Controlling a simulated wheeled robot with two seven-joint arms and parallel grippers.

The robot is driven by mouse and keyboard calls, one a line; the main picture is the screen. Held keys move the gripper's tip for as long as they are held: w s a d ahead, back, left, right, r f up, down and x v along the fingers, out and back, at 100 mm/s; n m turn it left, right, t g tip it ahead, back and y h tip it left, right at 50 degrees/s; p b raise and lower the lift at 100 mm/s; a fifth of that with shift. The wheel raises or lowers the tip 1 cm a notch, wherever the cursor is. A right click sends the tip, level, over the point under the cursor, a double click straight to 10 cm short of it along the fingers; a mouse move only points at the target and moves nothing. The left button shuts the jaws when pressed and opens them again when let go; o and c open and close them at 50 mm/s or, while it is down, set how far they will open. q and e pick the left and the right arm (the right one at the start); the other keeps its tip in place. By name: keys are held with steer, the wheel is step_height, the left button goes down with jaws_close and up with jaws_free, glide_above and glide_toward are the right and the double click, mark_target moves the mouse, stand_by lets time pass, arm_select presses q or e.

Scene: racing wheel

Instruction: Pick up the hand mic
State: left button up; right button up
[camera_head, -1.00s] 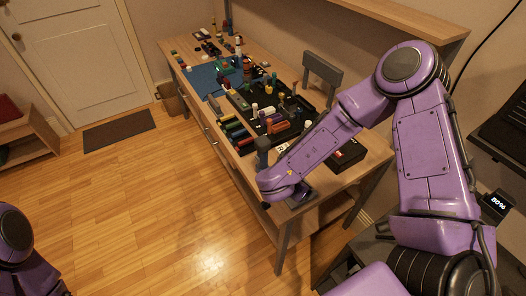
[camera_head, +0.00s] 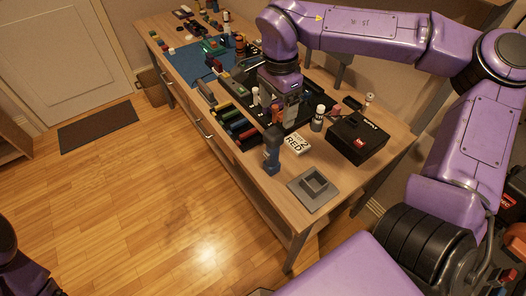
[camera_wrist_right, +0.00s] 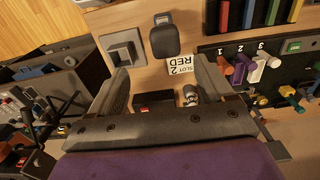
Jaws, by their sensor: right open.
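The hand mic (camera_head: 272,152) appears to be the upright piece with a dark rounded head and blue-grey body near the front edge of the workbench. In the right wrist view its dark head (camera_wrist_right: 165,41) shows beyond the fingertips, between the two fingers. My right gripper (camera_head: 287,104) is open, pointing down over the bench, a little behind the mic and apart from it. Its two spread fingers (camera_wrist_right: 165,82) hold nothing. A grey square holder (camera_head: 314,188) lies just right of the mic. My left gripper is out of view; only part of my left arm shows at lower left.
A white card reading "SLOT 2 RED" (camera_head: 298,143) lies beside the mic. A black box (camera_head: 357,138) and a small bottle (camera_head: 317,119) stand to the right. Coloured cartridges (camera_head: 236,127) fill a rack to the left. Bare wood surrounds the holder.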

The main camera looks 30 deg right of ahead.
mark_target(274, 132)
steer(key=shift+f, duration=0.6)
steer(key=shift+w+d+f, duration=0.1)
steer(key=shift+w+f, duration=0.05)
steer(key=shift+f, duration=0.2)
steer(key=f, duration=0.3)
steer(key=f+p, duration=0.1)
steer(key=f, duration=0.5)
steer(key=shift+w+f+p, duration=0.1)
steer(key=shift+w+p, duration=0.2)
steer(key=shift+p, duration=0.05)
steer(key=shift+f, duration=0.4)
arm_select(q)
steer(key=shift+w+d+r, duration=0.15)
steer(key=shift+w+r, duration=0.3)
arm_select(e)
steer(key=shift+r, duration=0.1)
jaws_close()
